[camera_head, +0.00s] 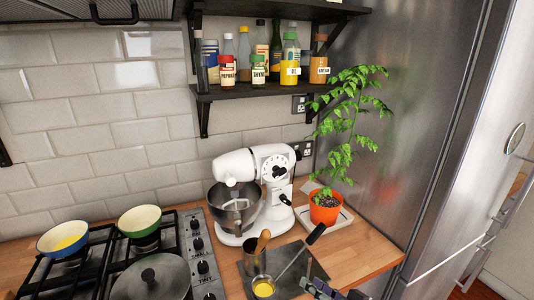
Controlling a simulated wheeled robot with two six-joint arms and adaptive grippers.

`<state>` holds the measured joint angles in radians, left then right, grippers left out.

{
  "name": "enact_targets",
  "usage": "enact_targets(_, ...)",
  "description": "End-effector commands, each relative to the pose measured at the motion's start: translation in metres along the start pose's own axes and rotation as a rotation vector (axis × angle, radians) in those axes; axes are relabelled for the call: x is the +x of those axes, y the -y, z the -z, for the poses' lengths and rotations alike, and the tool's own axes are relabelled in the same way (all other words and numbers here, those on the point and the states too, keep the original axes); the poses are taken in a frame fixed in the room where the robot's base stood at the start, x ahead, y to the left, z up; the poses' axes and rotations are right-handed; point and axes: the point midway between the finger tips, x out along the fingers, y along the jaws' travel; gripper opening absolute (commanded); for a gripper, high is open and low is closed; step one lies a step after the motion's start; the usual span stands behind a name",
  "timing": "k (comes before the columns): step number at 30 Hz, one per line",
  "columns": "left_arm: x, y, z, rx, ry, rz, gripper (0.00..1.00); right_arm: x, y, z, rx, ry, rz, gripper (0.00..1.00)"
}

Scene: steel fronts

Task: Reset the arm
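My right gripper (328,290) shows only as a small dark part at the bottom edge, beside the right end of the dark board. Most of it is cut off by the frame, so I cannot see whether its fingers are apart or hold anything. My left gripper is not in view.
A hob (200,255) fills the left; a steel fridge (415,130), the right.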

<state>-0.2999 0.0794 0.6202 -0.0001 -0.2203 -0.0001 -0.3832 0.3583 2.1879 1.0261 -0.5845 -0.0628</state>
Motion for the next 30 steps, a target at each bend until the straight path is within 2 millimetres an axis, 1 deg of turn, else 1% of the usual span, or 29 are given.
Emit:
enact_targets(1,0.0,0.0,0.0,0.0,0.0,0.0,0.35,-0.006,0.001,-0.027,-0.067,0.106,-0.046,0.4)
enact_targets(3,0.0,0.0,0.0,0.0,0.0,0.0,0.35,-0.019,-0.007,-0.059,-0.153,0.25,-0.134,0.4)
enact_targets(5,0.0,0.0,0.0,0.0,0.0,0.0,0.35,-0.033,-0.018,-0.079,-0.205,0.353,-0.213,0.4)
enact_targets(6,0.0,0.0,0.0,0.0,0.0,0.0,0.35,-0.044,-0.025,-0.09,-0.231,0.415,-0.268,0.4)
enact_targets(8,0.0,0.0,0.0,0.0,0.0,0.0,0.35,-0.061,-0.036,-0.102,-0.258,0.496,-0.348,0.4)
enact_targets(11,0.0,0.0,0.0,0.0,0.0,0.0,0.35,-0.093,-0.053,-0.117,-0.285,0.618,-0.486,0.4)
enact_targets(12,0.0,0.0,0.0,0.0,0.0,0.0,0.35,-0.106,-0.059,-0.122,-0.288,0.661,-0.541,0.4)
enact_targets(17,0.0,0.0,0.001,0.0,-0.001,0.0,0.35,-0.163,-0.075,-0.132,-0.272,0.813,-0.761,0.4)
enact_targets(18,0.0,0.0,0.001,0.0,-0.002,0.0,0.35,-0.155,-0.088,-0.143,-0.27,0.821,-0.759,0.4)
enact_targets(21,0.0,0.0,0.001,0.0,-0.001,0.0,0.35,-0.142,-0.113,-0.166,-0.264,0.831,-0.76,0.4)
enact_targets(23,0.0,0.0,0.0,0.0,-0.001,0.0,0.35,-0.135,-0.128,-0.181,-0.259,0.839,-0.762,0.4)
enact_targets(26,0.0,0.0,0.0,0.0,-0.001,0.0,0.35,-0.126,-0.154,-0.209,-0.25,0.852,-0.765,0.4)
enact_targets(29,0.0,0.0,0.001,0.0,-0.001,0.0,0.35,-0.12,-0.182,-0.245,-0.239,0.867,-0.768,0.4)
enact_targets(30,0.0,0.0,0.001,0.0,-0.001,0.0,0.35,-0.119,-0.195,-0.262,-0.234,0.875,-0.77,0.4)
